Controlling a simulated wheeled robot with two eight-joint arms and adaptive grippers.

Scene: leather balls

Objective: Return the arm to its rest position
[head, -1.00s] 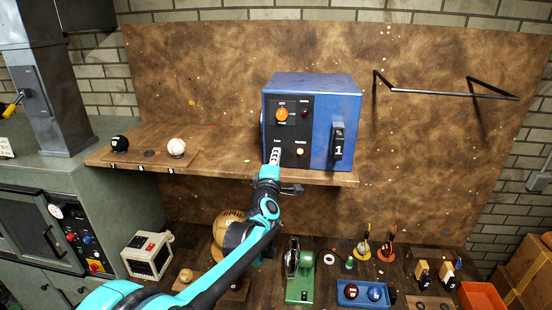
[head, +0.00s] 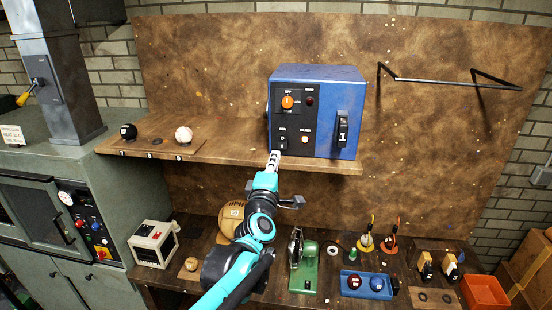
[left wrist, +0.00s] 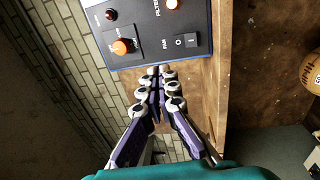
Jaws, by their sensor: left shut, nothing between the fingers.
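My left gripper (head: 274,160) is shut and empty. In the head view its fingertips are at the lower left front of the blue control box (head: 352,90), near the shelf's front edge. In the left wrist view the closed fingers (left wrist: 160,76) point at the box's dark panel, close to the fan rocker switch (left wrist: 186,41). I cannot tell whether they touch it. The orange knob (head: 288,102) sits on the panel above, and the small lamp (head: 305,139) at its lower right looks lit. My right gripper is not in view.
The wooden shelf (head: 225,152) holds a black ball (head: 128,131) and a white ball (head: 184,134). Below, the workbench carries a green press (head: 304,268), a blue tray (head: 352,293) and an orange bin (head: 486,291). A black bar rack (head: 450,83) is on the wall board.

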